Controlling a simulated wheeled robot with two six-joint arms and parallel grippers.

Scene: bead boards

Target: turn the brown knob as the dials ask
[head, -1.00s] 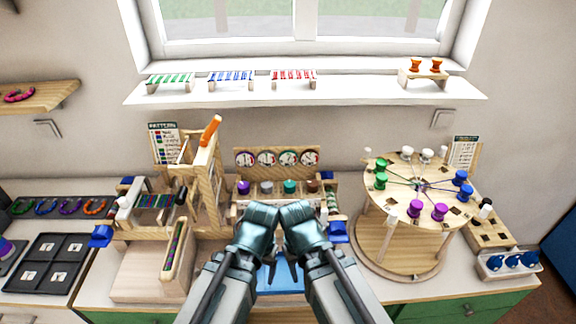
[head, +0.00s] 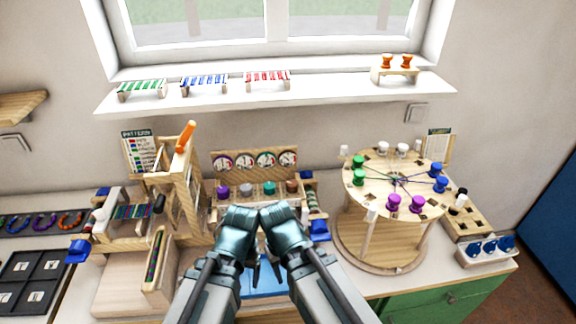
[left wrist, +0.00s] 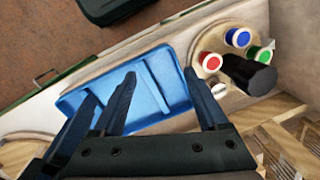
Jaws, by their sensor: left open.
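The brown knob (head: 292,186) is the rightmost of a row of knobs on a wooden stand in the head view. Purple (head: 223,192), pale grey (head: 246,190) and teal (head: 269,188) knobs stand to its left. A panel of round dials (head: 266,159) rises behind them; their readings are too small to tell. My left gripper (head: 250,272) is in front of the stand, low in the picture, apart from the knobs. In the left wrist view it (left wrist: 160,85) is open and empty. My right gripper (head: 277,270) is beside it; its jaws are unclear.
A blue tray (left wrist: 165,85) lies below my grippers. A wooden frame with an orange handle (head: 185,137) stands left of the dials. A round table with coloured spools (head: 386,250) stands close on the right. A window shelf (head: 330,90) runs above.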

